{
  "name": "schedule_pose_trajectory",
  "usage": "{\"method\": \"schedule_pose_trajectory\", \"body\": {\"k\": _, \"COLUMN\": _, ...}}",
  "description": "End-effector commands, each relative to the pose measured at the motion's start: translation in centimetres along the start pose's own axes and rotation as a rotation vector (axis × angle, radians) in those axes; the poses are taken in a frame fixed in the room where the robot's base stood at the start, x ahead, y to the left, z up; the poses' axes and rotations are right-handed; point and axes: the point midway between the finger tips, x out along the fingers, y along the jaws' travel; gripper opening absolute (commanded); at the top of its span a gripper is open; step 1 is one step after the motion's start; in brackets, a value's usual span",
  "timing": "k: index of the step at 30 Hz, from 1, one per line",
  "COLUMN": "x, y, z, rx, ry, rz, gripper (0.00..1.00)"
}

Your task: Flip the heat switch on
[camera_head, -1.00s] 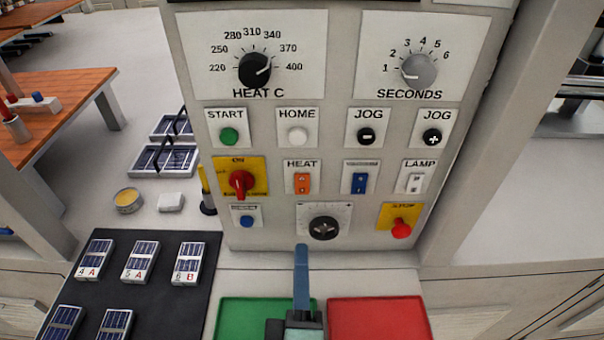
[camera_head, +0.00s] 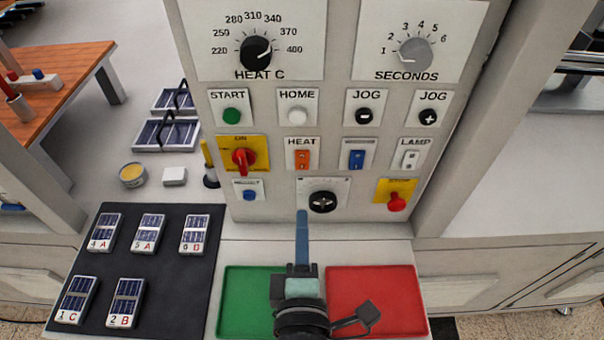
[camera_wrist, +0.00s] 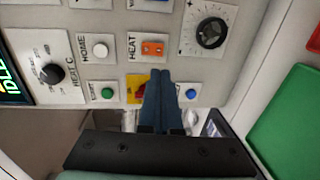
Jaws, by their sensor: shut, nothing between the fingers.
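The heat switch is an orange rocker (camera_head: 303,159) under the word HEAT on the grey control panel (camera_head: 275,216). It also shows in the wrist view (camera_wrist: 153,48), ahead of the fingertips and slightly left. My gripper (camera_head: 302,213) has its blue fingers shut together and empty. I cannot tell how far the tips are from the panel.
Near the heat switch are the red rotary switch (camera_head: 242,158), a blue rocker (camera_head: 357,159), the lamp switch (camera_head: 411,159), a black dial (camera_head: 322,202) and a red stop button (camera_head: 396,203). Green (camera_head: 236,300) and red (camera_head: 385,300) trays lie below. A black mat (camera_head: 97,287) holds several cells.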

Motion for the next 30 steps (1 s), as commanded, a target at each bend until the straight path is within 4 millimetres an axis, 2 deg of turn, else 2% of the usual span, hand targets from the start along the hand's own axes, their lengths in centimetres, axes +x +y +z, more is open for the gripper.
{"method": "schedule_pose_trajectory", "body": {"k": 9, "x": 5.7, "y": 0.3, "z": 0.0, "rx": 0.002, "ry": -0.001, "rz": 0.001, "gripper": 0.00}}
{"method": "schedule_pose_trajectory", "body": {"k": 15, "x": 8.6, "y": 0.3, "z": 0.0, "rx": 0.002, "ry": 0.000, "rz": 0.001, "gripper": 0.00}}
{"method": "schedule_pose_trajectory", "body": {"k": 21, "x": 10.2, "y": 0.1, "z": 0.0, "rx": 0.000, "ry": 0.000, "rz": 0.001, "gripper": 0.00}}
{"method": "schedule_pose_trajectory", "body": {"k": 30, "x": 10.7, "y": 0.0, "z": 0.0, "rx": 0.001, "ry": 0.000, "rz": 0.001, "gripper": 0.00}}
